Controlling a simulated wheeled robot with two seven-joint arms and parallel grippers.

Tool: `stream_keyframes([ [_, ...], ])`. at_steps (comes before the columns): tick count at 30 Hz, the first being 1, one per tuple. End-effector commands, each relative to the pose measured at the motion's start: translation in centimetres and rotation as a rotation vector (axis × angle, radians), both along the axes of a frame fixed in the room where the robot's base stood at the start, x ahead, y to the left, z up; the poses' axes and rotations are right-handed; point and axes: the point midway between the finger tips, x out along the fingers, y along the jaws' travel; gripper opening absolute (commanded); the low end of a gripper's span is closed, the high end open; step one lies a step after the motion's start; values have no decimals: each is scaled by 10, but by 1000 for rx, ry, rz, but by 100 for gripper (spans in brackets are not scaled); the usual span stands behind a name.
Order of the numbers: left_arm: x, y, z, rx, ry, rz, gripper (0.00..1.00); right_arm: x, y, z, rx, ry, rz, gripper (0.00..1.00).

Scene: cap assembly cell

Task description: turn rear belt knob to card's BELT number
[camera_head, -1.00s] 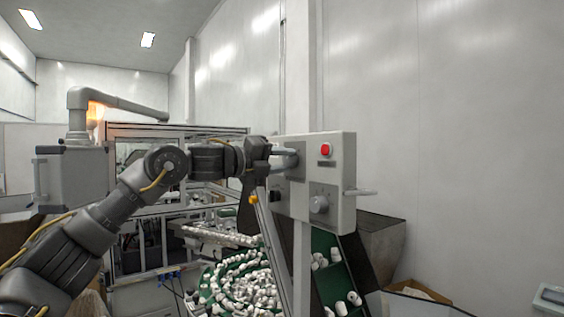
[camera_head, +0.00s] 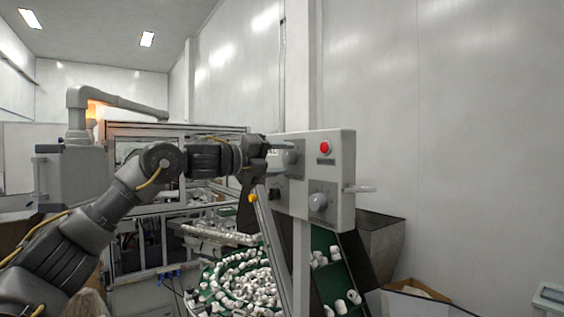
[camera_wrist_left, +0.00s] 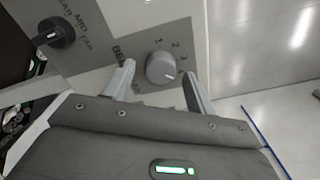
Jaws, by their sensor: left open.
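A grey round belt knob (camera_head: 291,157) sits on the upper left of the control box (camera_head: 338,175). The wrist view shows the knob (camera_wrist_left: 161,68) with part of a BELT label and the numbers 1, 2 and 3 around it. A light mark shows toward the lower right of its face. My left gripper (camera_head: 277,148) is open just left of the knob in the head view. In the wrist view its two fingers (camera_wrist_left: 158,80) stand on either side of the knob, apparently clear of it. I cannot make out the card. My right gripper is not in view.
The box also carries a red button (camera_head: 324,147), a lower grey knob (camera_head: 318,202) and a black selector (camera_wrist_left: 55,32) marked MID and FAR. A handle (camera_head: 360,189) sticks out right. White caps (camera_head: 250,282) lie in a green bowl below.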

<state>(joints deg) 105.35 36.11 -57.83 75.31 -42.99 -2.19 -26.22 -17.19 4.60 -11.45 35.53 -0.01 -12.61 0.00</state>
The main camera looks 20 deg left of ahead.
Motion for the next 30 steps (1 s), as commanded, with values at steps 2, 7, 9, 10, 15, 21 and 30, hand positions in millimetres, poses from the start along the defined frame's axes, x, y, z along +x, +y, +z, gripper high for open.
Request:
stream_keyframes([
  [2,-9,8,-5,0,-4,2,56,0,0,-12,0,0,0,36],
  [7,-36,30,-6,0,-4,2,56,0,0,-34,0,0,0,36],
  [9,-47,39,-5,-1,-4,1,56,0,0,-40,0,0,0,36],
  [10,-51,42,-5,0,-4,2,56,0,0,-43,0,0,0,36],
  [15,-69,58,-3,0,-2,0,56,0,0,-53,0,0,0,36],
  [21,-78,64,-1,1,0,-1,56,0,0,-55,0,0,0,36],
  [30,-78,64,-1,1,0,-1,56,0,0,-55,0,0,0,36],
])
